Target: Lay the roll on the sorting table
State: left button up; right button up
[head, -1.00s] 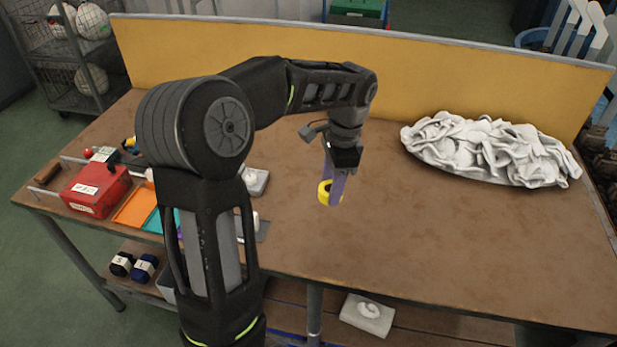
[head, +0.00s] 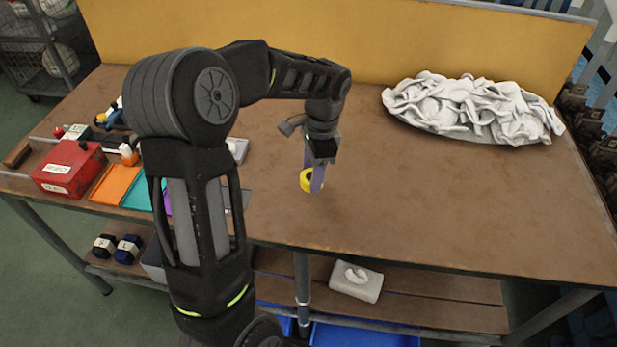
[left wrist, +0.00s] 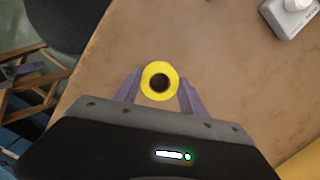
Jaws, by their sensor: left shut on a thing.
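A yellow roll (head: 307,181) with a dark round hole is held between the purple fingers of my left gripper (head: 313,178), over the bare middle of the brown sorting table (head: 400,210). In the left wrist view the yellow roll (left wrist: 160,81) shows its ring end between the two fingertips (left wrist: 158,88), with the brown tabletop behind it. Whether its underside touches the table I cannot tell. My right gripper is not in view.
A heap of white socks (head: 475,112) lies at the back right against a yellow panel (head: 330,45). A red box (head: 68,168), an orange tray (head: 113,184) and small items crowd the left end. The tabletop right of my gripper is clear.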

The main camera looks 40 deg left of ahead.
aim_at(312, 198)
pick_arm(q)
jog(key=shift+f, duration=0.7)
jog(key=shift+f, duration=1.85)
jog(key=shift+f, duration=0.15)
jog(key=o, duration=1.4)
jog(key=shift+c, duration=0.2)
jog(key=r, duration=0.8)
jog(key=w+d+r, duration=0.1)
jog(key=r, duration=0.3)
jog(key=shift+w+r, duration=0.1)
jog(key=shift+r, duration=0.05)
